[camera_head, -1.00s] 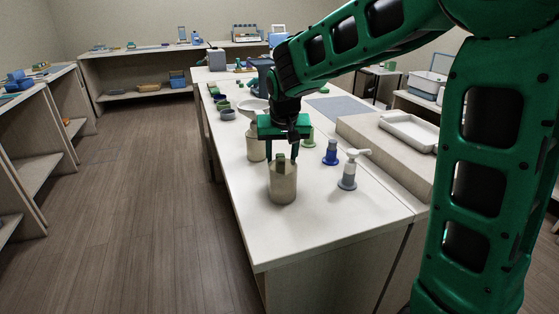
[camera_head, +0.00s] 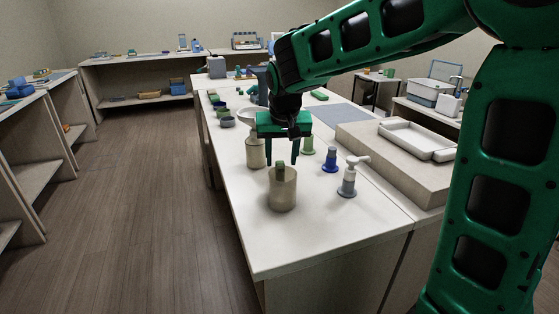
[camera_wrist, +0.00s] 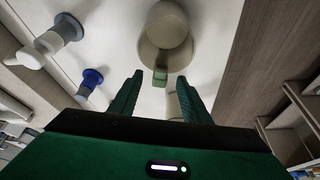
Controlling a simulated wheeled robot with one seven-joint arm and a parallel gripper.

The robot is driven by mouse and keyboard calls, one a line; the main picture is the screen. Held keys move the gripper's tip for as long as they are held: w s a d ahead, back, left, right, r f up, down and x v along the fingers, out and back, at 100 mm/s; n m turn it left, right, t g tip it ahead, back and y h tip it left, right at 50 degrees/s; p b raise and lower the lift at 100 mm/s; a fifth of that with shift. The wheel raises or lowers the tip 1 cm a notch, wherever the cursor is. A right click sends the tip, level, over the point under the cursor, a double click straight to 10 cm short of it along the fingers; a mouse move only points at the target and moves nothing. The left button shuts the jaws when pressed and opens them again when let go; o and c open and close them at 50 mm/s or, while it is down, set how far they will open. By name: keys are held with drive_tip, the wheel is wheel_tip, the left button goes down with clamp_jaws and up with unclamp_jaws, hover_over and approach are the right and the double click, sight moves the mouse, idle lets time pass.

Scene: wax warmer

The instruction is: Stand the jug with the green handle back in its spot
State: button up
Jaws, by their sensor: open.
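The beige jug with the green handle (camera_head: 283,192) stands upright near the front of the long white table. Its green handle (camera_wrist: 161,77) faces my gripper in the wrist view, where the jug (camera_wrist: 151,52) is seen from above. My gripper (camera_head: 281,160) is open and empty, just above and behind the jug. Its fingers appear to either side of the handle in the wrist view, apart from it. A second beige vessel (camera_head: 256,155) stands behind, partly hidden by my gripper. Any marking under the jug is hidden.
A grey pump bottle (camera_head: 347,182), a blue bottle (camera_head: 330,160) and a green-topped one (camera_head: 308,146) stand to the right. A raised block with a white tray (camera_head: 417,139) lies beyond them. The table's front left is clear.

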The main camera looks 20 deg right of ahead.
drive_tip(key=shift+v, duration=0.9)
drive_tip(key=v, duration=1)
drive_tip(key=shift+r, duration=0.3)
drive_tip(key=shift+s+a, duration=0.1)
drive_tip(key=shift+s, duration=0.05)
